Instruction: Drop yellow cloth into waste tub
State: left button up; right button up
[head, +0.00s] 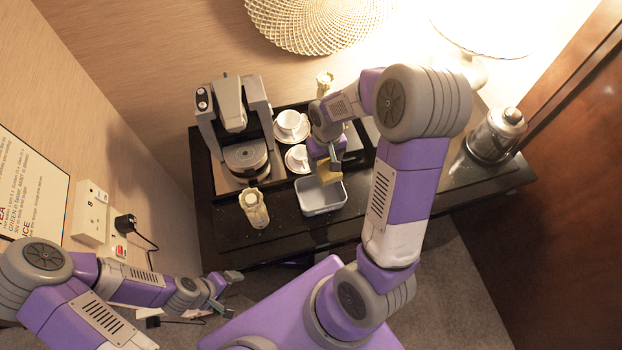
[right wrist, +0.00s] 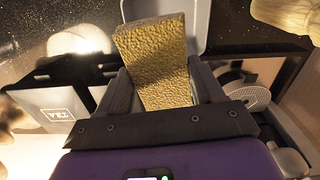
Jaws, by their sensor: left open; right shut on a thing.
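The yellow cloth (head: 327,174) hangs from my right gripper (head: 326,160), which is shut on it. In the right wrist view the cloth (right wrist: 155,62) is a stiff-looking, textured yellow piece between the fingers (right wrist: 160,95). The waste tub (head: 323,209) is a small pale grey open box on the dark counter. The cloth is over the tub's back part in the head view; its exact height above the rim is hard to tell. The tub's rim (right wrist: 205,22) shows behind the cloth in the right wrist view. My left gripper (head: 226,290) is open and empty, low at the left.
A coffee machine (head: 240,130) stands left on the dark counter (head: 285,235). Two white cups on saucers (head: 291,127) sit behind the tub. A pale bottle-like item (head: 254,208) stands left of it, and a metal canister (head: 496,135) stands far right.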

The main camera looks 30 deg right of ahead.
jog(key=shift+s+f+b, duration=0.35)
jog(key=shift+s, duration=0.15)
pick_arm(q)
jog(key=f+b, duration=0.2)
jog(key=s+f+b, duration=0.1)
jog(key=f, duration=0.1)
jog(key=shift+f+b, duration=0.1)
jog(key=shift+b, duration=0.25)
pick_arm(e)
notch_tip(320, 180, down, 5)
jog(key=shift+f, duration=0.1)
pick_arm(q)
jog(key=shift+w, duration=0.1)
pick_arm(e)
jog(key=shift+w, duration=0.1)
jog(key=o, duration=1.1)
notch_tip(320, 180, up, 8)
jog(key=shift+f, duration=0.15)
